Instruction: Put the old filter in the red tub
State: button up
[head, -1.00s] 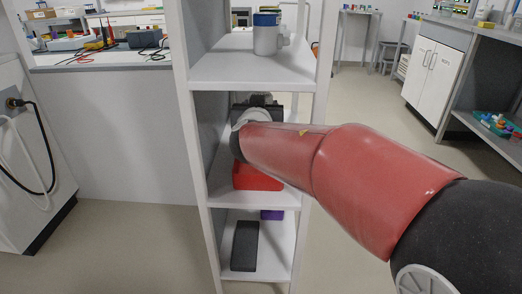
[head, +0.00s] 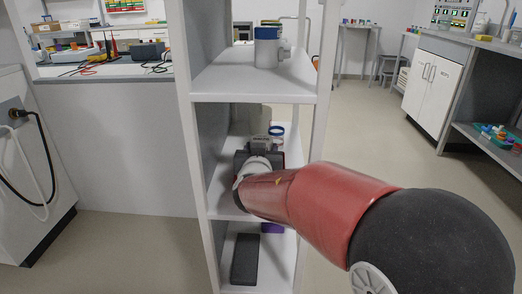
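My gripper (head: 262,147) reaches into the middle bay of the white shelf unit, seen from behind in the head view. Its fingers are hidden by its own dark body and my red arm, so I cannot see whether it is open or holds something. The red tub on the middle shelf (head: 223,178) is now almost wholly hidden behind my arm and hand. A small piece with a blue ring and white body (head: 276,131) shows just beyond my gripper; I cannot tell whether it is the old filter, or held. A white canister with a blue cap (head: 267,47) stands on the upper shelf.
A dark block (head: 245,258) and a purple item (head: 272,228) lie on the bottom shelf. The floor to the right is clear.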

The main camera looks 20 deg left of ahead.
jog(key=shift+f+b, duration=0.6)
jog(key=shift+b, duration=0.7)
jog(key=o, duration=1)
jog(key=shift+r, duration=0.15)
jog(key=r+p, duration=0.1)
jog(key=p, duration=0.3)
jog(key=shift+r, duration=0.35)
jog(key=f+b+v, duration=0.1)
jog(key=b+v, duration=0.2)
jog(key=v, duration=0.9)
jog(key=shift+r, duration=0.15)
